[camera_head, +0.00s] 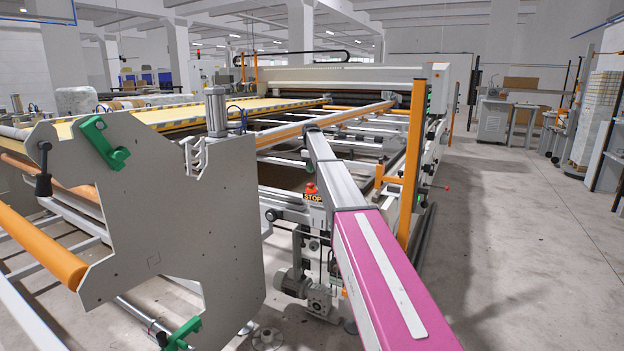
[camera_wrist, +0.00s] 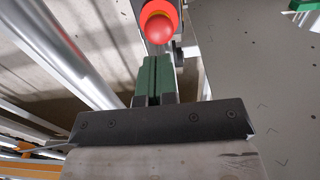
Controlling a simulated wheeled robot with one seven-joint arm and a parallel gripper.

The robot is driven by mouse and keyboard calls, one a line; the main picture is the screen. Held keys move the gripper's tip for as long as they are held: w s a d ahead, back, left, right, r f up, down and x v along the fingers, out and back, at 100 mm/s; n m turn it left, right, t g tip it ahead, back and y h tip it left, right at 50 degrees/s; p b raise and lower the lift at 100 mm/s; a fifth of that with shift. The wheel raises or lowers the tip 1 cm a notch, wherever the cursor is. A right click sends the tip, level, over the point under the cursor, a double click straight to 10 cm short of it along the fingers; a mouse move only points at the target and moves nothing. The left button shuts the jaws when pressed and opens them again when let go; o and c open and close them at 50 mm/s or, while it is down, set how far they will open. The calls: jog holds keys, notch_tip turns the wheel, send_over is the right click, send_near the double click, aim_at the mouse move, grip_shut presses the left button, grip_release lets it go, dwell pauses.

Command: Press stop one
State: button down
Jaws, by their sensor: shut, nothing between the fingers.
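A red mushroom-shaped stop button (camera_head: 311,188) sits above a STOP label (camera_head: 313,198) on the machine, left of the pink beam, in the head view. In the wrist view a round red button (camera_wrist: 158,27) with an orange-red rim fills the top middle. I cannot tell for sure that both views show the same button. My gripper (camera_wrist: 155,62) has green fingers, pressed together and empty. Its tips lie just below the button in the wrist picture and point toward it. A small gap or contact there cannot be judged.
A grey side plate (camera_head: 165,225) with green clamps stands at left; a grey plate (camera_wrist: 265,80) lies right of the fingers in the wrist view. Open floor (camera_head: 520,250) lies at right.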

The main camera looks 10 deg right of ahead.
notch_tip(320, 180, up, 8)
dwell(0.5)
jog(key=s+f+m, duration=0.5)
jog(key=s+f, duration=2.3)
jog(key=s+f+m, duration=0.2)
jog(key=s+f, duration=0.2)
jog(key=s, duration=0.5)
jog(key=s+f+m, duration=0.2)
jog(key=s+f, duration=0.2)
jog(key=s, duration=0.6)
jog(key=s+f+m, duration=0.1)
jog(key=s+f, duration=0.3)
jog(key=s, duration=0.6)
jog(key=shift+d+m, duration=0.4)
jog(key=shift+d, duration=0.05)
